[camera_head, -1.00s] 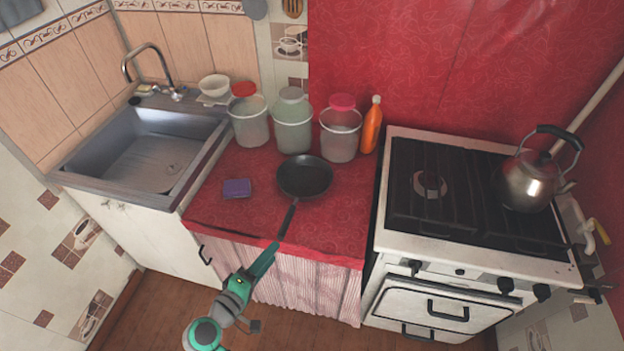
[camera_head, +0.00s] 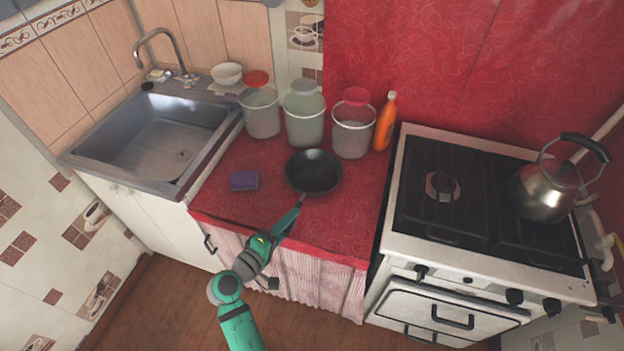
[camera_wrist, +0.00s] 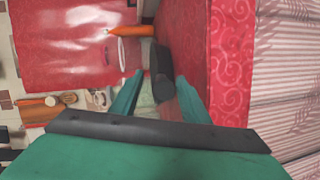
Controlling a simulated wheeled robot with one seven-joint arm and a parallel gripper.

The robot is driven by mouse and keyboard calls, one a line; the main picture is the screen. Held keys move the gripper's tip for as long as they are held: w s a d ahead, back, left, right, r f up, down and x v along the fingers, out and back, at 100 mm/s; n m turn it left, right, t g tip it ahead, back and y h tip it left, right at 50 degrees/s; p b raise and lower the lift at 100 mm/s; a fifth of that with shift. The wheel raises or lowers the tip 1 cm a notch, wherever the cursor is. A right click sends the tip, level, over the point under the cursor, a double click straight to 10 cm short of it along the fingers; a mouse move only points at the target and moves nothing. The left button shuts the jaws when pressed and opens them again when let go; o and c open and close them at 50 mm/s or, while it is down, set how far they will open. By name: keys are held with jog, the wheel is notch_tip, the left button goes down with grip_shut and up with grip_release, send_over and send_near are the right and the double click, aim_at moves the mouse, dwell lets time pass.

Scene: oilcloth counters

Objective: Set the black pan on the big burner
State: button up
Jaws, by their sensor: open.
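The black pan (camera_head: 314,174) sits flat on the red counter, its handle pointing toward me. My gripper (camera_head: 298,205) is at the handle and hides much of it in the head view. In the wrist view my gripper (camera_wrist: 158,92) has its two teal fingers apart, and a dark bar, seemingly the pan handle (camera_wrist: 161,72), shows between them. I cannot tell whether either finger touches it. The stove (camera_head: 408,240) stands to the right of the counter. A round burner (camera_head: 442,187) shows under the grate on its left side, with nothing on it.
A steel kettle (camera_head: 545,192) stands on the stove's right side. Lidded containers (camera_head: 304,122) and an orange bottle (camera_head: 385,122) line the back of the counter. A purple sponge (camera_head: 244,180) lies left of the pan. The sink (camera_head: 150,150) is further left.

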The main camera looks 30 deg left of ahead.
jog(key=shift+w+a+f, duration=0.15)
jog(key=shift+w, duration=0.45)
jog(key=shift+w+a+f, duration=0.1)
jog(key=shift+w+f, duration=0.05)
jog(key=shift+w, duration=0.4)
jog(key=shift+w+a+f, duration=0.15)
jog(key=shift+w, duration=0.45)
jog(key=shift+d, duration=0.1)
jog(key=shift+c, duration=0.7)
grip_shut()
jog(key=shift+f, duration=0.1)
jog(key=shift+w, duration=0.1)
